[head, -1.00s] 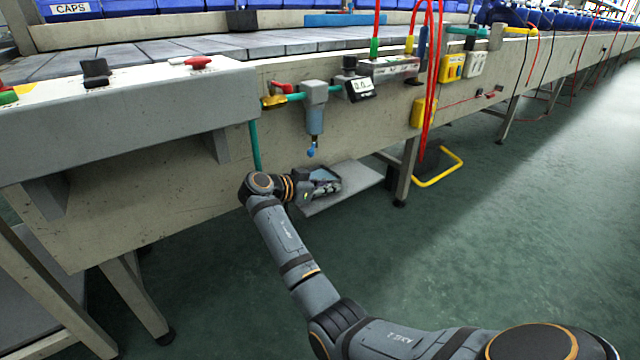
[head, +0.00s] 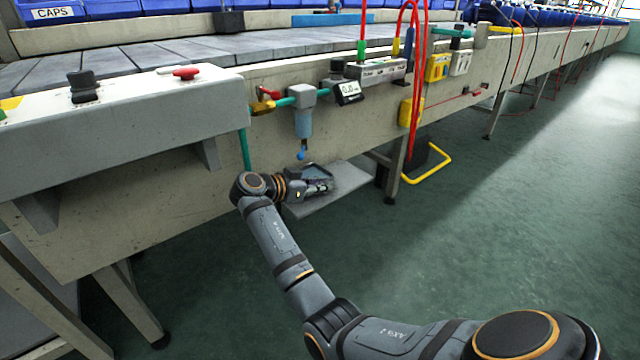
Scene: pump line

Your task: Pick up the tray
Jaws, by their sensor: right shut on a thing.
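A small dark grey tray (head: 316,171) with a raised rim shows below the conveyor's side, under the hanging filter bowl. My right gripper (head: 312,188) is shut on the near side of the tray, at the end of my right arm. The fingers are small and dark here, and they hide part of the tray. The tray is over a light grey lower shelf (head: 345,183); the gap between them is hard to judge. My left gripper is not in view.
A filter unit with a blue-tipped bowl (head: 303,125) hangs just above the tray. A conveyor leg (head: 394,175) and a yellow floor frame (head: 436,168) stand to the right. A grey control box (head: 120,125) juts out at left. The green floor (head: 500,250) is clear.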

